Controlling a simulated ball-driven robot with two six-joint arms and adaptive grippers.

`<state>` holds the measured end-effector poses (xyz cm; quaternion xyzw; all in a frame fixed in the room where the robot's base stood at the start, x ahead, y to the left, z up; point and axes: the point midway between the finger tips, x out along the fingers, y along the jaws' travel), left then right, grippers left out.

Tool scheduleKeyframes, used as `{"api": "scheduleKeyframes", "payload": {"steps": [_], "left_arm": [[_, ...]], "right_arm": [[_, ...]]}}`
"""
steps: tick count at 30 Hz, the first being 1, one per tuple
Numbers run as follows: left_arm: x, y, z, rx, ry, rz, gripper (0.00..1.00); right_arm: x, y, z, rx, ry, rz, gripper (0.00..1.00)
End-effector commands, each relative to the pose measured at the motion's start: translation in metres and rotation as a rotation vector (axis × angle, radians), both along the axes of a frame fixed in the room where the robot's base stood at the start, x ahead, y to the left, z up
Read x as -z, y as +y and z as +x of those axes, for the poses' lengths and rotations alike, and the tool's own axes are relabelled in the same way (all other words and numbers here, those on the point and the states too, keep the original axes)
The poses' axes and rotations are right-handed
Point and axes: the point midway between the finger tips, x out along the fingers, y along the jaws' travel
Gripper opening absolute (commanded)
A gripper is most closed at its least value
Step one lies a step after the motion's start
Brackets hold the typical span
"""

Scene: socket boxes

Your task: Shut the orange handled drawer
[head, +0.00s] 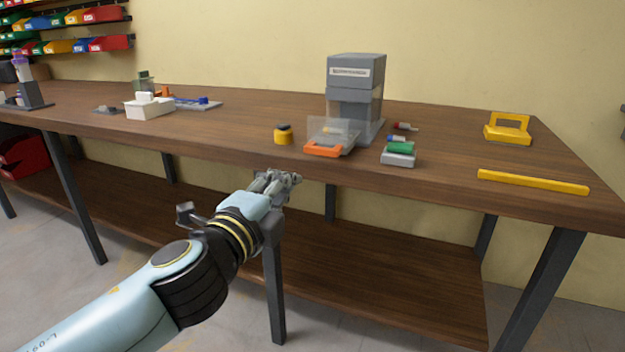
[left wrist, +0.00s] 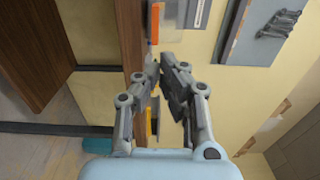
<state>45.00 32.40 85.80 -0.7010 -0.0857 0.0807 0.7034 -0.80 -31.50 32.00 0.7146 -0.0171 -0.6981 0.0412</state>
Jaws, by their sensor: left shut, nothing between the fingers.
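The drawer's orange handle (head: 322,149) faces the front edge of the table. Its clear drawer body (head: 333,130) sticks out in front of a grey cabinet (head: 355,85), so the drawer stands open. In the left wrist view the orange handle (left wrist: 155,22) shows at the top, ahead of the fingers. My left gripper (head: 285,177) is shut and empty, near the table's front edge, to the left of the handle and nearer the camera. It is apart from the handle. Its fingers also show in the left wrist view (left wrist: 162,68). My right gripper is not in view.
A yellow bar (head: 532,182) lies along the right front edge. A white box (head: 148,108) stands farther left.

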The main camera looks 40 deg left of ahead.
Motion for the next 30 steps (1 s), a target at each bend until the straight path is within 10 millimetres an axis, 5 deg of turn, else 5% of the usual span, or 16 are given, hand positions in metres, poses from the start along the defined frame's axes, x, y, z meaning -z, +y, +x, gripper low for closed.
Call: {"api": "scheduleKeyframes", "payload": {"steps": [6,21,30], "left_arm": [[0.001,0.004,0.016,0.0,0.001,0.0,0.0],[0.003,0.027,0.112,0.0,0.002,-0.003,0.0],[0.004,0.033,0.136,0.0,0.004,-0.003,0.0]], "right_arm": [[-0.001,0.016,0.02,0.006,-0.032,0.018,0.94],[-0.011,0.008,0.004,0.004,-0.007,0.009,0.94],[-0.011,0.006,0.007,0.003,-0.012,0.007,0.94]]}}
